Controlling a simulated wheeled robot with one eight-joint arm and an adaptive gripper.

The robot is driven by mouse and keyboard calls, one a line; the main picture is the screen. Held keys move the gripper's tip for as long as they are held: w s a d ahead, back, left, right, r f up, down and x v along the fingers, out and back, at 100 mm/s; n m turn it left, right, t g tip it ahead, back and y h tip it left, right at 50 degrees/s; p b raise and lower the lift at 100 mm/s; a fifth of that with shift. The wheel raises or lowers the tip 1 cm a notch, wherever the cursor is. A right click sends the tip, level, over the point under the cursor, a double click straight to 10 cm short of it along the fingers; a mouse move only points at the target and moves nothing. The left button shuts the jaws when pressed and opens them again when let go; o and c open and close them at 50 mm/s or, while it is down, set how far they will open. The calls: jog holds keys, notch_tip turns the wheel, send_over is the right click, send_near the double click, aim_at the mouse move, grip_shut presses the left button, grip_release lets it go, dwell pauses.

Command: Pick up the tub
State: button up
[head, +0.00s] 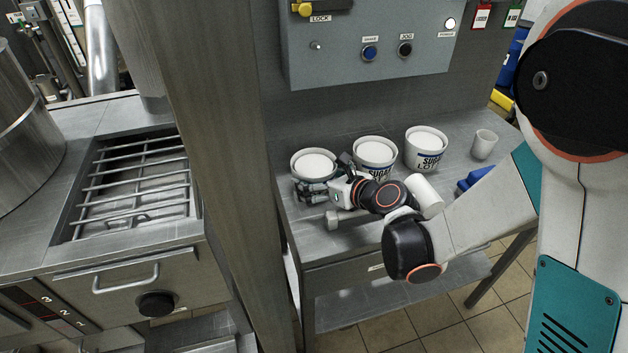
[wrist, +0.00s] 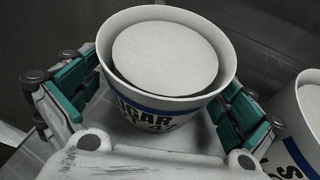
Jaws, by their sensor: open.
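Three white tubs of white contents stand in a row on the metal bench: a left tub (head: 314,160), a middle tub (head: 376,151) and a right tub (head: 425,147). In the wrist view the tub before me (wrist: 140,98) has a blue band and dark "SUGAR" lettering. My gripper (wrist: 160,98) is open, with a teal-padded finger on each side of this tub. In the head view my gripper (head: 312,190) is at the front of the left tub and hides part of its wall. I cannot tell whether the pads touch it. The tub stands upright.
A white cup (head: 484,144) stands at the bench's right. A blue object (head: 474,179) lies partly behind my arm. A small metal item (head: 333,219) is near the front edge. A control box (head: 370,45) hangs above, and a metal post (head: 215,150) stands left.

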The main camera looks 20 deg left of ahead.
aim_at(302, 172)
jog(key=b+x, duration=0.1)
jog(key=x, duration=0.2)
jog(key=shift+a+f, duration=0.1)
jog(key=shift+f, duration=0.05)
jog(key=c, duration=1.4)
jog(key=shift+o, duration=0.2)
